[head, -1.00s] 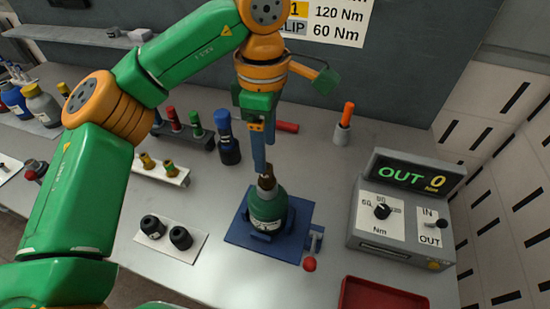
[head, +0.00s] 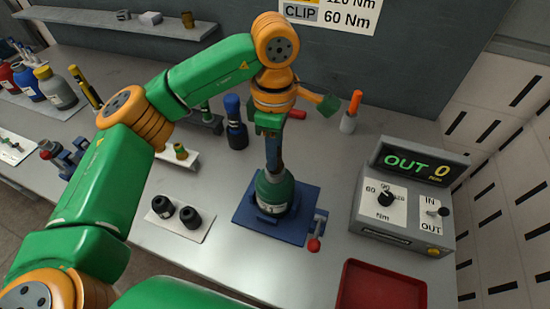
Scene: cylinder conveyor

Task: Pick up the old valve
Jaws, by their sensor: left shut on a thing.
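A green cylinder (head: 274,192) stands upright in a blue clamp base (head: 248,218) on the bench. My left gripper (head: 273,162) points down right above the cylinder's top, with its fingers shut on the old valve. The valve is mostly hidden by the fingers, and I cannot tell whether it still touches the cylinder's neck. The clamp has a red-knobbed lever (head: 314,244) at its right. My right gripper is not in view.
A grey control box (head: 405,225) reading "OUT 0" stands to the right. A red tray (head: 348,302) lies at the front right. A white plate (head: 165,225) with two black parts is left of the clamp. A blue-capped bottle (head: 236,130) stands behind.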

